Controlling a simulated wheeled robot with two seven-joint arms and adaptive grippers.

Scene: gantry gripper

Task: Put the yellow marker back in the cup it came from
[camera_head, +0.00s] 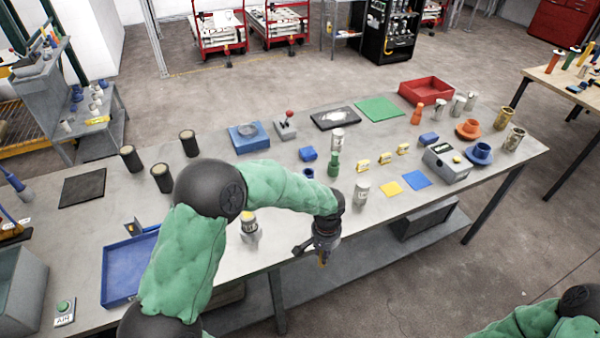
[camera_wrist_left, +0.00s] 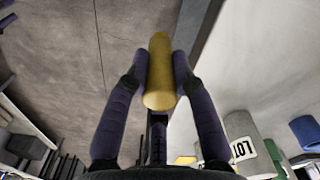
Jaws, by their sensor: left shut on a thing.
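The yellow marker (camera_wrist_left: 159,72) is held between the fingers of my left gripper (camera_wrist_left: 160,85) in the wrist view. In the head view the left gripper (camera_head: 321,252) hangs at the front edge of the table, and only a small part of the marker (camera_head: 323,261) shows below it. I cannot tell which cup the marker came from. My right gripper is out of view.
Flat yellow (camera_head: 391,188) and blue (camera_head: 416,179) squares lie right of the white cup.

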